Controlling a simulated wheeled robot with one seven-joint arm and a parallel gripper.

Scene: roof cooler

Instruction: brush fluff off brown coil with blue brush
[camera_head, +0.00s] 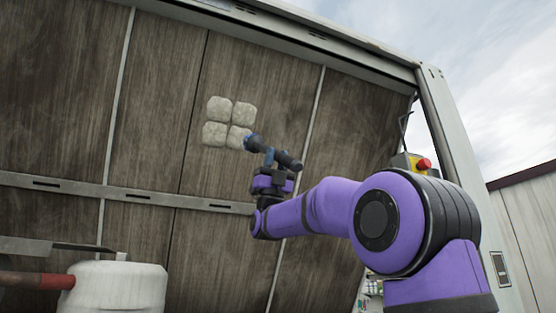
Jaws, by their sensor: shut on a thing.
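The brown coil (157,90) is a large, leaning panel with grey frame strips across it. Several pale fluff patches (218,109) cling to its upper middle in a block. My gripper (272,160) is shut on the dark handle of the blue brush (250,143), in front of the coil. The brush's blue head points left and overlaps the right edge of the lower right fluff patch in the picture. I cannot tell whether it touches the fluff. The bristles are not clear at this size.
A white tank (116,287) with a reddish-brown pipe (36,281) stands at lower left. A grey frame post (462,190) bounds the coil on the right. A red button on a yellow box (424,164) shows behind my arm. The coil's face left of the fluff is clear.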

